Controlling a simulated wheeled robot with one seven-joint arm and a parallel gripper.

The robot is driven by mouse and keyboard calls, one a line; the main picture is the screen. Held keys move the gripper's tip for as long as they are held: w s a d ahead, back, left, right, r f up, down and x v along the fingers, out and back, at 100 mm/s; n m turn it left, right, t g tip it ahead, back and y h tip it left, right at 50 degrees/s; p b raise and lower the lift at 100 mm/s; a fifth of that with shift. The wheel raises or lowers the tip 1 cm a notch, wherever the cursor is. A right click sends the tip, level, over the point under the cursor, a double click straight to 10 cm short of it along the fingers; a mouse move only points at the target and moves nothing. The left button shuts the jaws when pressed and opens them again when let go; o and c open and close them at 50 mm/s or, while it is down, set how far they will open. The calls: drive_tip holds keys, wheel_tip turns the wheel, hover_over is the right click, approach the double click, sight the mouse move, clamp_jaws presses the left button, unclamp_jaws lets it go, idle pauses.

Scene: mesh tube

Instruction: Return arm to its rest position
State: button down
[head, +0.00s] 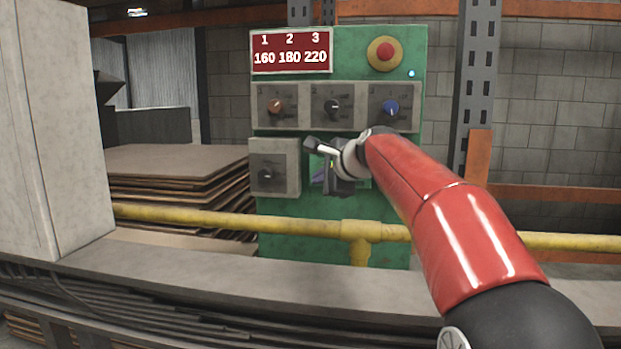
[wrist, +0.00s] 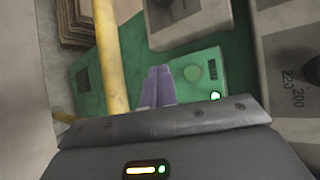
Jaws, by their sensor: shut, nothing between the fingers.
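My red arm (head: 440,215) reaches from the lower right toward a green control panel (head: 345,55). My gripper (head: 320,175) is in front of the panel's lower middle, below the row of knobs, and partly hidden by my wrist. In the wrist view my gripper (wrist: 157,88) shows its fingers together with nothing between them, over the green panel face. I cannot tell whether the fingertips touch the panel.
The panel has a brown knob (head: 275,106), a black knob (head: 332,106), a blue knob (head: 391,107) and a red button (head: 385,53). A yellow pipe (head: 210,219) crosses in front. A grey column (head: 55,130) stands left.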

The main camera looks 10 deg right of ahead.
drive_tip(key=s+f+n+g+h+p, duration=0.1)
drive_tip(key=s+f+n, duration=0.4)
drive_tip(key=s, duration=0.8)
drive_tip(key=s+f+n+g+h+p, duration=0.2)
drive_tip(key=s+f+n, duration=0.4)
drive_tip(key=s+f, duration=0.3)
drive_tip(key=s+f+n+g+h+p, duration=0.1)
drive_tip(key=s+f+n, duration=0.5)
drive_tip(key=s, duration=1.1)
drive_tip(key=f+g+p, duration=0.1)
drive_tip(key=g, duration=0.1)
drive_tip(key=shift+s+d+g, duration=0.25)
drive_tip(key=shift+d+g, duration=0.05)
drive_tip(key=shift+d, duration=0.1)
